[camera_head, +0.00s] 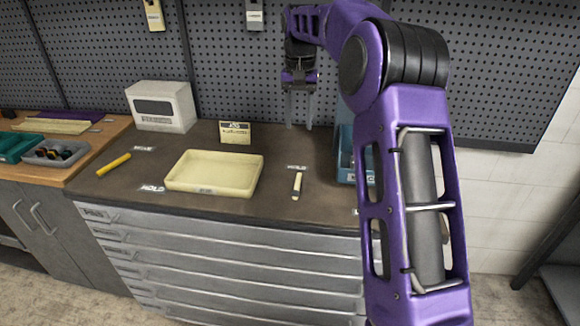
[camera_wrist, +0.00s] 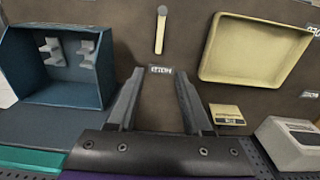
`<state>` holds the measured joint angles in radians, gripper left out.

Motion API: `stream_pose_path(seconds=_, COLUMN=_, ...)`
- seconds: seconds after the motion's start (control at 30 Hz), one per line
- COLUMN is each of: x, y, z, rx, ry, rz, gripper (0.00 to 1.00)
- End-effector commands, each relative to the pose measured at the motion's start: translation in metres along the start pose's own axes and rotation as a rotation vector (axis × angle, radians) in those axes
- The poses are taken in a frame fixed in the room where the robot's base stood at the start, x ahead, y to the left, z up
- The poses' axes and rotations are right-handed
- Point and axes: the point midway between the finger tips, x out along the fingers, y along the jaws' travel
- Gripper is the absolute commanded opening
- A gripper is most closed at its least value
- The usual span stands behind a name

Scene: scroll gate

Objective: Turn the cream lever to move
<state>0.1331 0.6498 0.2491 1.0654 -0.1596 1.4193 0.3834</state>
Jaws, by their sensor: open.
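The cream lever (camera_head: 297,186) is a short, slim bar on the dark worktop, right of the cream tray. In the wrist view the lever (camera_wrist: 159,34) stands near the top middle, with a grey round spot at its far end. Its near end points toward a small white label (camera_wrist: 160,70), whose text I cannot read surely. My gripper (camera_head: 299,112) is open and empty behind the lever, fingers pointing down and apart from it. In the wrist view my gripper (camera_wrist: 159,76) has its fingers on either side of the label, with the lever beyond them.
The cream tray (camera_head: 214,188) lies left of the lever. A blue open box (camera_wrist: 55,106) with pale hooks stands on its other side. A yellow bar (camera_head: 114,165), a small sign (camera_head: 235,132) and a white boxy device (camera_head: 161,106) are farther left. The worktop around the lever is clear.

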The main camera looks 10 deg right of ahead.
Motion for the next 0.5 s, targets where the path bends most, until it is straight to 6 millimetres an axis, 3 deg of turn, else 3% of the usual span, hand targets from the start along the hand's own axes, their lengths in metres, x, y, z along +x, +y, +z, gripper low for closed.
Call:
stream_pose_path(seconds=0.27, x=0.025, y=0.004, z=0.004, rx=0.021, ry=-0.03, rz=0.003, gripper=0.5)
stream_pose_path(seconds=0.5, x=0.076, y=0.004, z=0.005, rx=0.018, ry=-0.031, rz=0.002, gripper=0.5)
